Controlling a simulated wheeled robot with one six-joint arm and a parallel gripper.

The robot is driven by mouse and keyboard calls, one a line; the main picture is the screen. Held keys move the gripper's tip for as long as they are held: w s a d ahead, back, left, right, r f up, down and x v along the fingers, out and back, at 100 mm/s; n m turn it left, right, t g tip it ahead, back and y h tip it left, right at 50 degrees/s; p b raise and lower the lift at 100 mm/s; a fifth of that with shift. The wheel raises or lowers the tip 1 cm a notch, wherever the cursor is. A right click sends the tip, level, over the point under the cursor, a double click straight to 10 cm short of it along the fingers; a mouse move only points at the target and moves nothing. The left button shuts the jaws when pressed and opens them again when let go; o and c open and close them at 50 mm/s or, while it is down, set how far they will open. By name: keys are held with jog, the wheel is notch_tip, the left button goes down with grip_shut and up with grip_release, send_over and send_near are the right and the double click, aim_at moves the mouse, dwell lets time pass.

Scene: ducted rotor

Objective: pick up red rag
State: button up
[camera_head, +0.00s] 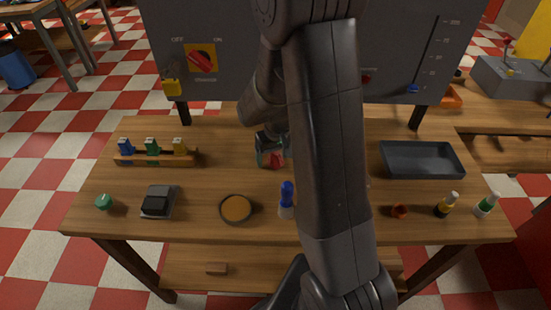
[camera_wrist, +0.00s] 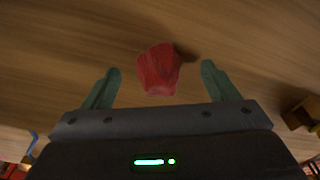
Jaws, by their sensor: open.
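The red rag (camera_wrist: 158,69) is a small crumpled red piece on the wooden table. In the wrist view it sits between and a little beyond the tips of my gripper (camera_wrist: 160,82), with space on both sides. My gripper is open and empty, its two greenish fingers spread apart. In the head view my gripper (camera_head: 271,157) is low over the back middle of the table, and the red rag (camera_head: 277,160) shows at its fingers, partly hidden by them. Whether the fingers touch the rag or the table I cannot tell.
A rack with coloured pieces (camera_head: 155,160) stands left of my gripper. A blue-topped bottle (camera_head: 287,199) and a round orange-filled dish (camera_head: 236,208) are in front. A dark tray (camera_head: 421,160) lies at right. A grey panel (camera_head: 220,88) stands along the back. My arm hides the table's middle.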

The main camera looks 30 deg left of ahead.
aim_at(276, 153)
jog(key=c, duration=1.1)
notch_tip(276, 153, up, 10)
jog(key=shift+r, duration=0.1)
jog(key=shift+o, duration=1.1)
jog(key=shift+c, duration=0.5)
